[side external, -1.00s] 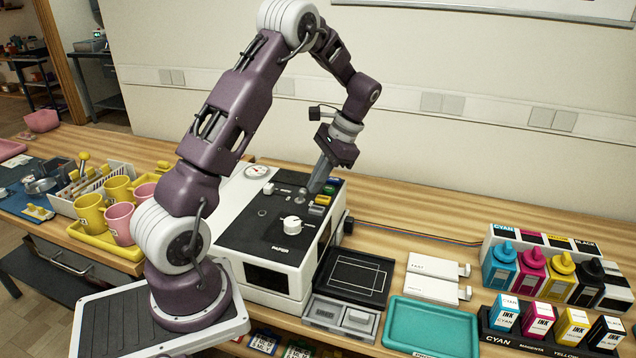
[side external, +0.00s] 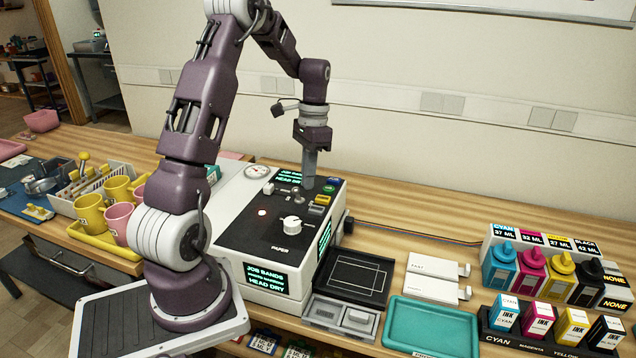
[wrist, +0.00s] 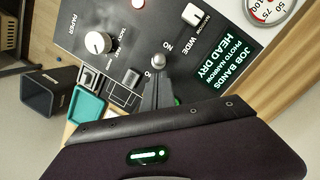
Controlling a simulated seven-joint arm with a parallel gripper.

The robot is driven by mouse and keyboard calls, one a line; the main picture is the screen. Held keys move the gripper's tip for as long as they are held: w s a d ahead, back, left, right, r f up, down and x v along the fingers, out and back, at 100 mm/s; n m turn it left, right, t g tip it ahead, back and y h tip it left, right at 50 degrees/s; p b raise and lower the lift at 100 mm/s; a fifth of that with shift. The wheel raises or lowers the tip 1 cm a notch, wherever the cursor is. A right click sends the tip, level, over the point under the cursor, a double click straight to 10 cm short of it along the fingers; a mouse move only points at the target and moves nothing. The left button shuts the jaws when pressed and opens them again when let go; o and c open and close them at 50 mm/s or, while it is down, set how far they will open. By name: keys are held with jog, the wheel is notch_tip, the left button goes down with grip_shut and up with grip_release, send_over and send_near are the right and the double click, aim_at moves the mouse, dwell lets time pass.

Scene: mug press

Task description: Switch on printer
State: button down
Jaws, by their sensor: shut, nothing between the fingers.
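The printer (side external: 262,222) is a white box with a black top panel. Its front, side and rear displays glow with text such as "JOB BANDS" and "HEAD DRY", and a red light shines on the panel. A silver toggle switch (wrist: 158,61) stands by the "ON" label in the wrist view. My gripper (side external: 309,184) is shut and empty, pointing down at the rear of the panel. In the wrist view its fingertips (wrist: 158,80) are close to the toggle; I cannot tell whether they touch it.
A white dial knob (side external: 292,225) and coloured buttons (side external: 320,200) are near my gripper on the panel. A gauge (side external: 257,171) stands behind left. A teal tray (side external: 432,328) and ink bottles (side external: 500,265) are to the right, mugs (side external: 90,214) to the left.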

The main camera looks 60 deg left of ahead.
jog(key=shift+r, duration=0.85)
notch_tip(320, 180, up, 10)
jog(key=a, duration=0.2)
jog(key=shift+w, duration=0.1)
dwell(0.3)
